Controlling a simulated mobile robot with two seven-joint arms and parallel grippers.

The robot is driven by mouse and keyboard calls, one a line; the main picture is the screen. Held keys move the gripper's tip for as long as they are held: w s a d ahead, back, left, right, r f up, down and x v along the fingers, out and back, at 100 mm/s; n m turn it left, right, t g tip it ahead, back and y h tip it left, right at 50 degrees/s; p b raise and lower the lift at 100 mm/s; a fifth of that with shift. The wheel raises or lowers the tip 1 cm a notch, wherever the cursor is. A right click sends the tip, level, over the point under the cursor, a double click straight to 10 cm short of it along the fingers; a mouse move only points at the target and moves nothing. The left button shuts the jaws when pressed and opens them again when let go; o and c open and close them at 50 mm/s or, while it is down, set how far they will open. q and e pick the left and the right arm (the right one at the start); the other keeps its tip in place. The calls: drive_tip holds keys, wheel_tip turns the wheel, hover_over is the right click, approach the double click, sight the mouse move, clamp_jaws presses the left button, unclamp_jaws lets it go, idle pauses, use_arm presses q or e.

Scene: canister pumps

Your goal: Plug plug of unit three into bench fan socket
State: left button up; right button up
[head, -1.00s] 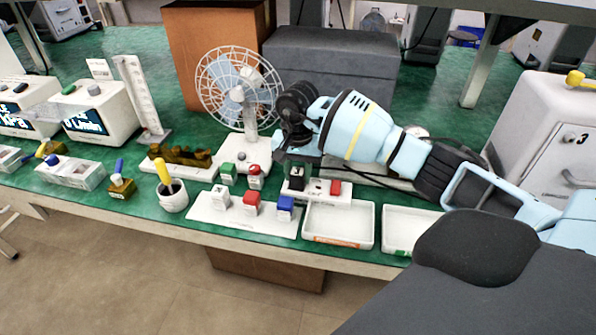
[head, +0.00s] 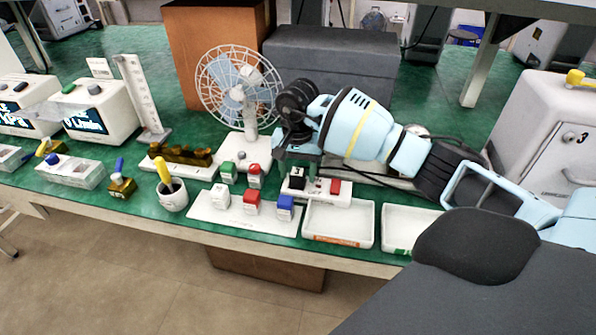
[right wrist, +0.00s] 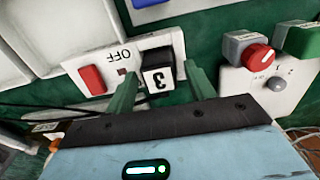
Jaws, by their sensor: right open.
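The black plug marked 3 (right wrist: 158,72) stands on a white socket strip with a red switch (right wrist: 92,80) and the word OFF. In the head view the plug (head: 297,177) shows at the left part of that strip (head: 317,190). My right gripper (right wrist: 164,88) is open, with one green finger on each side of the plug; contact cannot be told. In the head view the right gripper (head: 297,158) is just above the plug. The bench fan (head: 238,92) stands left of the arm, with a white base (head: 228,155). My left gripper is not in view.
A white plate (head: 234,227) with white, red and blue plugs lies at the front edge. White trays (head: 340,222) lie right of the plate. Unit 3's grey cabinet (head: 545,135) stands far right.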

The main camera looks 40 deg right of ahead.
sight(298, 171)
wheel_tip(298, 171, up, 12)
drive_tip(key=shift+f, duration=0.2)
idle(0.4)
